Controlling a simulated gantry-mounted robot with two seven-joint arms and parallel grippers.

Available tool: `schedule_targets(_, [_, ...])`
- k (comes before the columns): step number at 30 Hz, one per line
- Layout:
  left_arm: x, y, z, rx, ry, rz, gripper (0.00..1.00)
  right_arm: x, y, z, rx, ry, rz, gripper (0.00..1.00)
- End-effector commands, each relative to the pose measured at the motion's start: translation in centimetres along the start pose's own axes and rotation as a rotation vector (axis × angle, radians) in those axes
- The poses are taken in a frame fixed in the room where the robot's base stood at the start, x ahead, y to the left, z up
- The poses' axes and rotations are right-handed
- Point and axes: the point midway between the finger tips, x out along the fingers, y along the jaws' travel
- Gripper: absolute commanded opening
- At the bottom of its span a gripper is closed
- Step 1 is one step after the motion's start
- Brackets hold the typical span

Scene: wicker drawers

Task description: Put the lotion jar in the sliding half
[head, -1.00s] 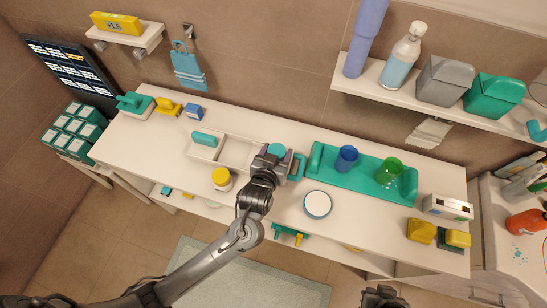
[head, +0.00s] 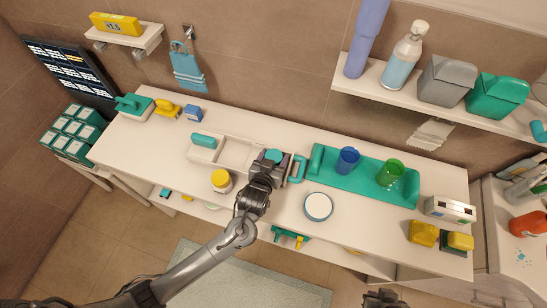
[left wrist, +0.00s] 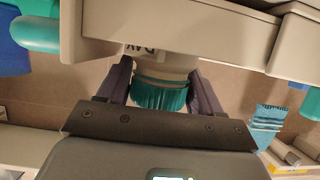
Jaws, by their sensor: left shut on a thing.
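The lotion jar has a ribbed teal lid (left wrist: 160,95) and a pale body with dark lettering in the left wrist view; its lid (head: 274,156) also shows in the head view. My left gripper (head: 271,163) is shut on it, a finger on each side, at the right end of the white divided tray (head: 227,136). A teal handle (head: 204,139) stands at the tray's left and another (head: 297,168) at its right. My arm hides much of the right half, and I cannot tell whether the jar touches its floor. My right gripper (head: 383,298) shows only partly at the bottom edge.
A yellow-lidded jar (head: 221,181) stands just in front of the tray. A round white-topped container (head: 318,206) is to the right. A teal tray (head: 340,178) holds blue and green cups. Yellow items (head: 422,233) sit at the far right. The front left of the counter is clear.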

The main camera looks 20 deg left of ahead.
Motion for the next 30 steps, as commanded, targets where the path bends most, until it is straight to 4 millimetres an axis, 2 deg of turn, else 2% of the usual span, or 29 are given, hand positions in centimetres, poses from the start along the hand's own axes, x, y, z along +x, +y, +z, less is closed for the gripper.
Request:
schedule_targets(3, [0.1, 0.0, 0.3, -0.001, 0.001, 0.0, 0.29, 0.1, -0.1, 0.0, 0.003, 0.001, -0.002, 0.0])
schedule_targets(4, [0.1, 0.0, 0.3, 0.0, 0.0, 0.0, 0.7, 0.0, -0.1, 0.0, 0.004, 0.001, -0.003, 0.0])
schedule_targets(5, [0.1, 0.0, 0.2, 0.0, 0.0, 0.0, 0.75, 0.0, -0.1, 0.0, 0.004, 0.001, -0.003, 0.0])
schedule_targets(17, [-0.1, 0.0, -0.2, 0.0, 0.0, 0.0, 0.76, -0.1, -0.1, -0.1, 0.005, 0.001, -0.004, 0.0])
schedule_targets(23, [-2.5, 0.0, -0.1, -0.001, -0.002, 0.001, 0.76, -0.5, -0.1, -0.2, 0.002, 0.001, -0.002, 0.0])
schedule_targets(30, [-7.0, 0.1, -0.1, -0.001, -0.002, 0.001, 0.76, -1.1, 0.1, -0.3, -0.005, 0.0, 0.003, 0.0])
